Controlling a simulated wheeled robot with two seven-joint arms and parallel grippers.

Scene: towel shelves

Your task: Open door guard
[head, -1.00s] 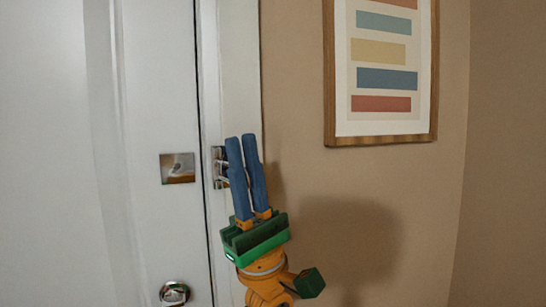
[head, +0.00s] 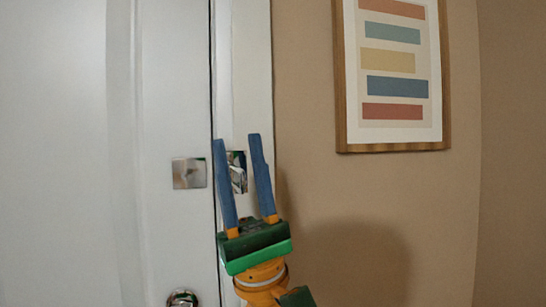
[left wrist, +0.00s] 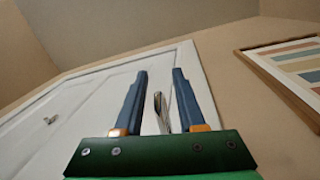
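The door guard (head: 238,178) is a small shiny metal fitting on the white door frame. In the head view it shows between the two blue fingers of my left gripper (head: 244,145), which is open. In the left wrist view the guard's metal bar (left wrist: 158,103) stands between the open fingers (left wrist: 158,75), with gaps on both sides. A square metal plate (head: 189,173) is on the white door (head: 165,80), left of the frame. The door edge lies close against the frame. My right gripper is in neither view.
A round metal door knob (head: 182,298) is low on the door. A framed striped picture (head: 343,100) hangs on the beige wall to the right. The wall between the frame and the picture is bare.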

